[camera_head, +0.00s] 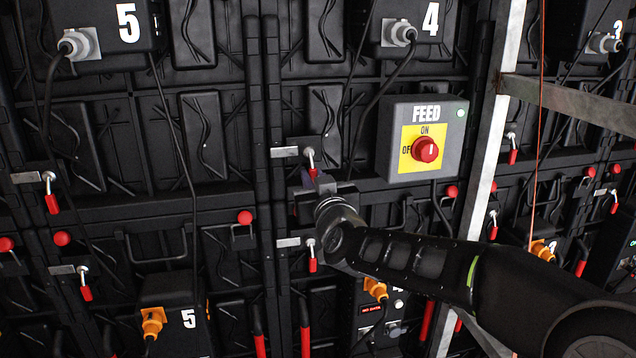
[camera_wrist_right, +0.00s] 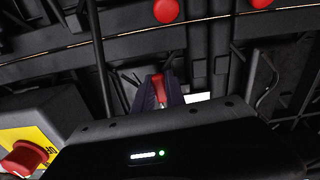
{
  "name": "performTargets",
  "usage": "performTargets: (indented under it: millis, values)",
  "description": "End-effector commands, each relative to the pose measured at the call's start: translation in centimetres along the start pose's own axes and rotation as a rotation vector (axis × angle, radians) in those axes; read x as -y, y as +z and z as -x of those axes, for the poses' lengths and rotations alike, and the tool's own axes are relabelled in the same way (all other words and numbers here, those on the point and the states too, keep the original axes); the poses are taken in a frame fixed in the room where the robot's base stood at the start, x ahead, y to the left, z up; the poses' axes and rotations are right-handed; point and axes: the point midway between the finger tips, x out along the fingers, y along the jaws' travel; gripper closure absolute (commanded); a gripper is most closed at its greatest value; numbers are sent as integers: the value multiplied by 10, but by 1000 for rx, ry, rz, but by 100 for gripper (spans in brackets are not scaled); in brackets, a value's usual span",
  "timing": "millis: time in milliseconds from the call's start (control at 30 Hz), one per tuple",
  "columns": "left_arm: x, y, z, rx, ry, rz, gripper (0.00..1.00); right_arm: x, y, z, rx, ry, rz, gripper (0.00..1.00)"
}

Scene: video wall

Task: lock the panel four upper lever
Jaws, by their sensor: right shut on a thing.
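The panel four upper lever (camera_head: 310,157) has a white metal shaft and a red handle, and sits beside a small metal plate (camera_head: 285,152). The handle points down. My right gripper (camera_head: 314,181) reaches up to it from below right and is shut on the red handle. In the right wrist view the red handle (camera_wrist_right: 158,86) shows between the two dark fingers (camera_wrist_right: 158,95). Part of the handle is hidden by the fingers. My left gripper is not in view.
The grey FEED box (camera_head: 424,138) with a red knob (camera_head: 425,149) stands right of the lever, above my right arm. A lower lever (camera_head: 312,262) hangs below the gripper. A pale metal post (camera_head: 494,130) runs behind my arm. Black cables hang across the panels.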

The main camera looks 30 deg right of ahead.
Motion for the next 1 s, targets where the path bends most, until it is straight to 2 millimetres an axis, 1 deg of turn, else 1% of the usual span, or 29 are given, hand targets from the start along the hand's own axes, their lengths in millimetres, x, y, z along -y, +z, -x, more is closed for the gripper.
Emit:
performTargets:
  millis: [33, 267, 633, 667, 900, 1000]
  values:
    - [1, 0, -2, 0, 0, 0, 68, 2, 2, 0, 3, -2, -18, 100]
    - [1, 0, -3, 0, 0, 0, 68, 4, 2, 0, 3, -1, -70, 100]
    - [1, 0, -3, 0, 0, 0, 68, 4, 1, 0, 3, -2, -76, 100]
    - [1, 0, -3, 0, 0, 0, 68, 4, 1, 0, 3, -2, -76, 83]
    - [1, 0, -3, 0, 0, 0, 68, 4, 0, 0, 2, -1, -74, 63]
    - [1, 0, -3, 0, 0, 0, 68, 4, 0, 0, 1, 0, -74, 63]
